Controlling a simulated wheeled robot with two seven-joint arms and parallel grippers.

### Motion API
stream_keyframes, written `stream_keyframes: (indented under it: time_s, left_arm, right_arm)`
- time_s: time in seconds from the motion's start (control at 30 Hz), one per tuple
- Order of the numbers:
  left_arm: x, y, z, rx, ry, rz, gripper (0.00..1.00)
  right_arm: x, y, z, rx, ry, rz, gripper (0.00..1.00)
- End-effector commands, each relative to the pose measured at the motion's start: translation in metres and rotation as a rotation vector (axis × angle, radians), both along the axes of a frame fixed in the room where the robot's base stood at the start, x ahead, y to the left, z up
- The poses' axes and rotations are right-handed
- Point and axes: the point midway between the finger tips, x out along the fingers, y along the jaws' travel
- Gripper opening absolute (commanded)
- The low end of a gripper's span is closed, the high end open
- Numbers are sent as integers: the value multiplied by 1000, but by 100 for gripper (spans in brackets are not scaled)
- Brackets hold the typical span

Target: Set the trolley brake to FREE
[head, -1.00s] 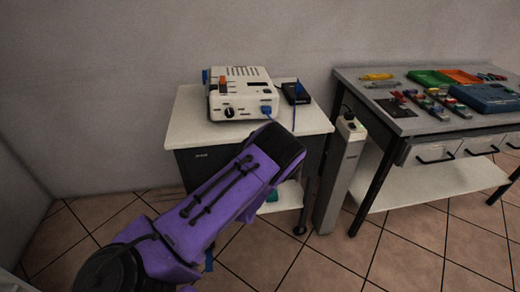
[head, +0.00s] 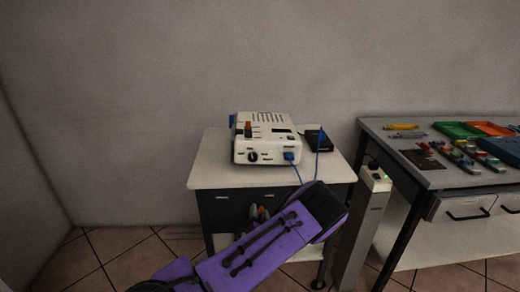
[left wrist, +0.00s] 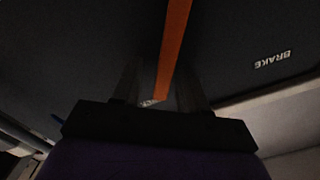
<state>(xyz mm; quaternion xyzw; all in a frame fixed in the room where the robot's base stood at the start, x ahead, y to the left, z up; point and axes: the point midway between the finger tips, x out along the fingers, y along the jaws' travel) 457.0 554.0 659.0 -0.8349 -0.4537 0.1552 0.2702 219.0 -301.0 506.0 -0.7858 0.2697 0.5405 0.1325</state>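The trolley (head: 205,175) has a pale top and a dark front, and stands against the wall. In the left wrist view an orange lever (left wrist: 175,45) runs down a dark panel (left wrist: 70,45), with the word BRAKE (left wrist: 272,60) upside down at its right. My left gripper (left wrist: 160,80) is open, one finger on each side of the lever, with gaps showing. A small pale mark by the lever's lower end is too small to read. In the head view my purple left arm covers the lower front of the trolley; a small orange patch (head: 262,213) shows above it. My right gripper is out of view.
A white device (head: 265,138) with a blue plug and cable stands on the trolley, beside a black box (head: 316,140). A grey post (head: 362,225) stands close at the right, then a workbench (head: 385,130) with trays and parts. The floor at left is clear.

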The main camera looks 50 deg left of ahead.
Motion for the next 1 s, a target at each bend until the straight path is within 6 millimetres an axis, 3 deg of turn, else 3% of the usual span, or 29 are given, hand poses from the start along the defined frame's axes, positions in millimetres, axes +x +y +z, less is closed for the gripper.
stream_keyframes:
  time_s: [0.33, 0.7, 1.0]
  left_arm:
    - [-1, -5, 3, 5, -9, -1, 43]
    - [-46, -73, 3, 4, -6, -4, 43]
    - [-57, -88, 3, 4, -7, 0, 43]
  right_arm:
    - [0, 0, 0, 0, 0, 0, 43]
    - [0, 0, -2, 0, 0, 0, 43]
    - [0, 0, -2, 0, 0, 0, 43]
